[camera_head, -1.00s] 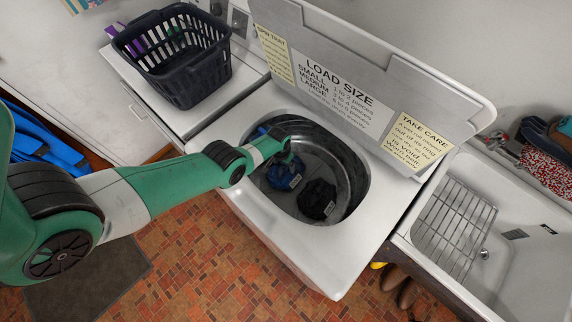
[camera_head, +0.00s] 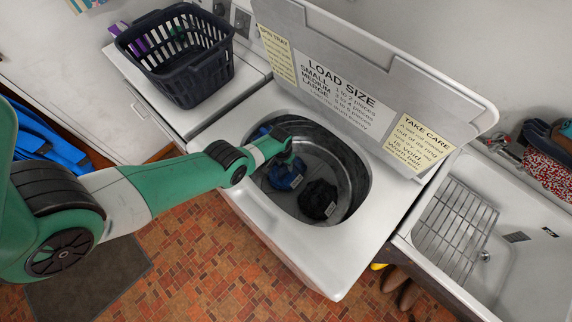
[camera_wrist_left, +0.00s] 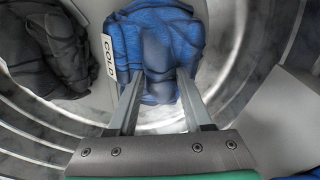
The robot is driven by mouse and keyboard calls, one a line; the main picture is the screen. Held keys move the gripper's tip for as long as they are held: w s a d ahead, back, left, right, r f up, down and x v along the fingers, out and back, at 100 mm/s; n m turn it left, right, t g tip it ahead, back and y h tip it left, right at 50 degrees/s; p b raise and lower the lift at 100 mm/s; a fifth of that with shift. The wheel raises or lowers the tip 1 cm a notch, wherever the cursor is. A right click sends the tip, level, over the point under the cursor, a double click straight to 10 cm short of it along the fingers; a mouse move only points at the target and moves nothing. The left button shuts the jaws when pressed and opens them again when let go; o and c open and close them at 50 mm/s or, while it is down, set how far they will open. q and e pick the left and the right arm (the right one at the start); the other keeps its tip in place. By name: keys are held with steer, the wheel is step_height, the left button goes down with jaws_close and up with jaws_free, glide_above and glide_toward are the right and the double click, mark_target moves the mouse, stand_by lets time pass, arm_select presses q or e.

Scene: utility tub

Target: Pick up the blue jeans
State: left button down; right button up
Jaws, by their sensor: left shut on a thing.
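A folded blue garment (camera_head: 285,177), which looks like the blue jeans, lies inside the open washer tub (camera_head: 352,180). The left wrist view shows it (camera_wrist_left: 155,40) as a rumpled blue bundle with a white tag reading COLD. My left gripper (camera_wrist_left: 158,92) has its fingers on either side of the near part of this cloth and is shut on it. In the head view my left gripper (camera_head: 287,158) reaches down into the tub, and its fingertips are hard to see. My right gripper is not in view.
A black garment (camera_head: 318,199) lies beside the blue one, also in the wrist view (camera_wrist_left: 45,50). More blue cloth (camera_head: 262,131) sits at the tub's left wall. The raised lid (camera_head: 420,95) stands behind. A dark basket (camera_head: 185,60) is at left, a sink (camera_head: 520,275) at right.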

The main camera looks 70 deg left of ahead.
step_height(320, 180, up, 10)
steer(key=p, duration=1)
